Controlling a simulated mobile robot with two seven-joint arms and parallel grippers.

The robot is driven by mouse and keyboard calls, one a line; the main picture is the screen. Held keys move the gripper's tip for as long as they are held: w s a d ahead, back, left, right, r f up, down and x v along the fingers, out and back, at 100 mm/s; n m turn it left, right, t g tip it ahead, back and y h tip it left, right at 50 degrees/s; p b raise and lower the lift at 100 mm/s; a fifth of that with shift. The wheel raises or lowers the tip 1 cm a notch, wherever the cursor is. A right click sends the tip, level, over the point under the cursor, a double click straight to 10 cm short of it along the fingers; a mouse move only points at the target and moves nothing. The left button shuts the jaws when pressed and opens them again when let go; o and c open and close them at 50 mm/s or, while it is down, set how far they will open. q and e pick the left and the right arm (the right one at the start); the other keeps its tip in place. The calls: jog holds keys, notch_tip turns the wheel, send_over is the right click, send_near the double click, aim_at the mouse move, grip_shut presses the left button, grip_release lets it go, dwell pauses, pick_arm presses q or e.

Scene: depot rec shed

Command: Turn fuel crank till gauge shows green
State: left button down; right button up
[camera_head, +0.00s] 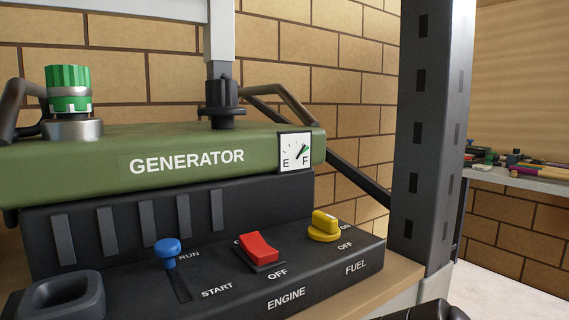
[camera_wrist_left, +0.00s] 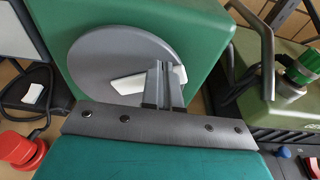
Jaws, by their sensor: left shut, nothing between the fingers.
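The green generator (camera_head: 80,160) carries a small white fuel gauge (camera_head: 290,142) marked E and F. Its dark needle points up and right, toward a small green mark near F. In the left wrist view a green housing (camera_wrist_left: 205,45) bears a round grey disc (camera_wrist_left: 95,65) with a white bar (camera_wrist_left: 128,86) across it, which may be the crank. My left gripper (camera_wrist_left: 162,70) is shut in front of the disc, and its fingers cover part of the white bar. I cannot tell whether they touch it. My right gripper is not in view.
The generator's dark panel has a blue lever (camera_head: 167,252), a red switch (camera_head: 259,247) and a yellow fuel knob (camera_head: 324,226). A green cap (camera_head: 68,88) stands on top. A dark upright post (camera_head: 423,140) rises at the right. A red knob (camera_wrist_left: 18,150) shows at lower left.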

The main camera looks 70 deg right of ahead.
pick_arm(q)
jog(key=shift+s+d+f+b, duration=0.2)
jog(key=shift+d+f+b, duration=0.1)
jog(key=shift+f+b, duration=0.15)
jog(key=shift+s+d+f+b, duration=0.2)
jog(key=shift+d+f+b, duration=0.05)
jog(key=shift+f+b, duration=0.2)
jog(key=shift+d+f, duration=0.1)
jog(key=shift+d, duration=0.05)
